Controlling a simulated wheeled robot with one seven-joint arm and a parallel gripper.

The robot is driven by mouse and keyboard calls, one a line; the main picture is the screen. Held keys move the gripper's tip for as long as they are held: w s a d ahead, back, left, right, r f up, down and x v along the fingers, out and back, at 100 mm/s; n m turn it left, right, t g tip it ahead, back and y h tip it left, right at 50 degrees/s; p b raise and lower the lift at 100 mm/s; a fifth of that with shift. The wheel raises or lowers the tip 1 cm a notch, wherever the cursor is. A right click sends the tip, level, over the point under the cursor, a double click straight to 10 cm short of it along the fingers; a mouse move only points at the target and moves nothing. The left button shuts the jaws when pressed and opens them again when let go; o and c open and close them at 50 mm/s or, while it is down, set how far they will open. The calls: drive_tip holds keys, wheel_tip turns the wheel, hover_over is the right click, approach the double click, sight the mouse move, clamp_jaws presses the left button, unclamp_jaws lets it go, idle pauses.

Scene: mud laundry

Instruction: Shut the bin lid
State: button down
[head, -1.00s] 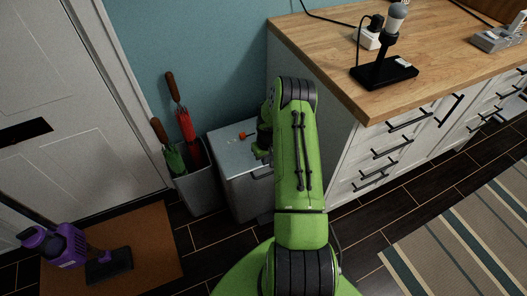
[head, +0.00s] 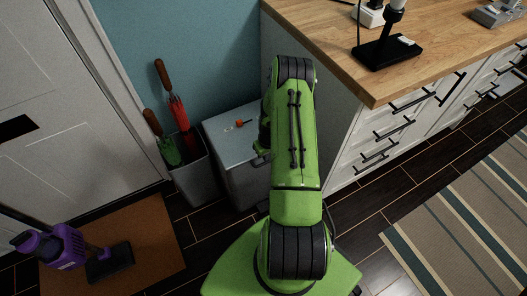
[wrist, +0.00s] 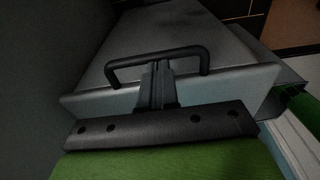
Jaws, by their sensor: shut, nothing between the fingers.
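The bin is a grey box (head: 246,183) beside the white cabinet, with a grey lid (head: 222,136) on top. The lid looks about level in the head view; I cannot tell whether it sits flush. In the wrist view a grey panel (wrist: 190,30) has a black bar handle (wrist: 125,60) near its front edge. My gripper (wrist: 158,68) is shut and empty, its fingertips close to the handle; contact is unclear. In the head view my arm hides most of the gripper and the bin's right side. A small orange-handled tool (head: 240,123) lies on the lid.
A grey holder (head: 190,183) with a red umbrella (head: 180,112) and a green umbrella (head: 169,151) stands left of the bin. The wooden counter (head: 345,60) is close on the right. A purple vacuum (head: 62,247) lies on the brown doormat (head: 150,240).

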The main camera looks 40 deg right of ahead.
drive_tip(key=shift+s+a+f, duration=0.2)
drive_tip(key=shift+s+f, duration=0.1)
drive_tip(key=shift+s, duration=0.05)
wheel_tip(320, 180, up, 14)
drive_tip(key=w+p, duration=0.1)
drive_tip(key=p, duration=0.4)
drive_tip(key=shift+d+f, duration=0.15)
drive_tip(key=shift+d, duration=0.1)
drive_tip(key=a+r+n+t+p, duration=0.15)
drive_tip(key=a+r, duration=0.35)
drive_tip(key=r, duration=0.5)
drive_tip(key=a+r+p, duration=0.3)
drive_tip(key=a+r, duration=0.1)
drive_tip(key=r, duration=0.7)
drive_tip(key=a+r+n+t+p, duration=0.15)
drive_tip(key=a+r, duration=0.35)
drive_tip(key=r, duration=0.5)
drive_tip(key=s+a+r+p, duration=0.2)
drive_tip(key=s+a+r, duration=0.3)
drive_tip(key=s+r, duration=0.1)
drive_tip(key=s+a+r+t+p, duration=0.1)
drive_tip(key=s+a+r+p, duration=0.2)
drive_tip(key=s+a+r, duration=0.2)
drive_tip(key=s+r, duration=0.2)
drive_tip(key=s, duration=0.2)
drive_tip(key=shift+s+a+r, duration=0.25)
drive_tip(key=shift+s+a, duration=0.05)
drive_tip(key=shift+a, duration=0.1)
